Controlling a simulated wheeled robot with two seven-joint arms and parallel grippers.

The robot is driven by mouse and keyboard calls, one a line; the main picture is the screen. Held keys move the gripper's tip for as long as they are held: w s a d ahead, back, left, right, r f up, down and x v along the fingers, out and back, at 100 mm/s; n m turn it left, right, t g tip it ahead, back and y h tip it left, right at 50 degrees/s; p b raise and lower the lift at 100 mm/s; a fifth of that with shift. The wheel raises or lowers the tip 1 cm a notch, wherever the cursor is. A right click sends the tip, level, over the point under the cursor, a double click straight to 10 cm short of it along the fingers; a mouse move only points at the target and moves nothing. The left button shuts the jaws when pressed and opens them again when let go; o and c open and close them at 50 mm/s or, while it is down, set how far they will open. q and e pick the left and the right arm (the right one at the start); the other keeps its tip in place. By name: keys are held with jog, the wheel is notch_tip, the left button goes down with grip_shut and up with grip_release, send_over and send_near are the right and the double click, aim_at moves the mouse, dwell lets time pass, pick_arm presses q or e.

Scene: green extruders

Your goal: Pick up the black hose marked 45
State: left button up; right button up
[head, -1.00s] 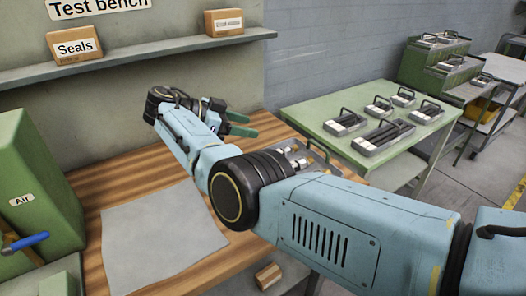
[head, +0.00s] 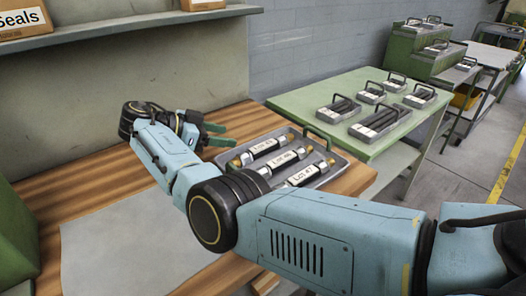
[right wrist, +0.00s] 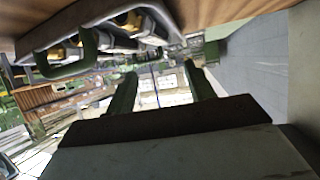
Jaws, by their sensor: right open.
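A grey metal tray (head: 324,149) lies on the wooden bench with three black hoses in it, each with metal ends and a white label. The farthest-left hose (head: 262,148) has a label that seems to read LOT 45, though the print is small. The middle hose (head: 285,160) seems to read 46 and the nearest hose (head: 303,176) 47. My right gripper (head: 218,135) is open and empty, just left of the tray and apart from the hoses. Its green fingers also show spread in the right wrist view (right wrist: 160,88), with the tray at the top. My left gripper is out of view.
A grey mat (head: 120,235) covers the front left of the bench. A green table (head: 300,97) with several hose trays stands behind to the right. A shelf (head: 130,24) runs along the wall. A tray handle (head: 318,133) stands up at the tray's far end.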

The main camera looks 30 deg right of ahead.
send_near(263, 145)
jog(key=d, duration=0.2)
jog(key=shift+w+d+f, duration=0.15)
jog(key=shift+d, duration=0.15)
jog(key=shift+s+a+f+x, duration=0.1)
jog(key=shift+f+x, duration=0.05)
jog(key=shift+x, duration=0.75)
jog(key=shift+s+a+f+x, duration=0.1)
jog(key=shift+s+f+x, duration=0.05)
jog(key=shift+x, duration=0.75)
jog(key=shift+s+a+f+x, duration=0.1)
jog(key=shift+f+x, duration=0.05)
jog(key=shift+x, duration=0.75)
grip_shut()
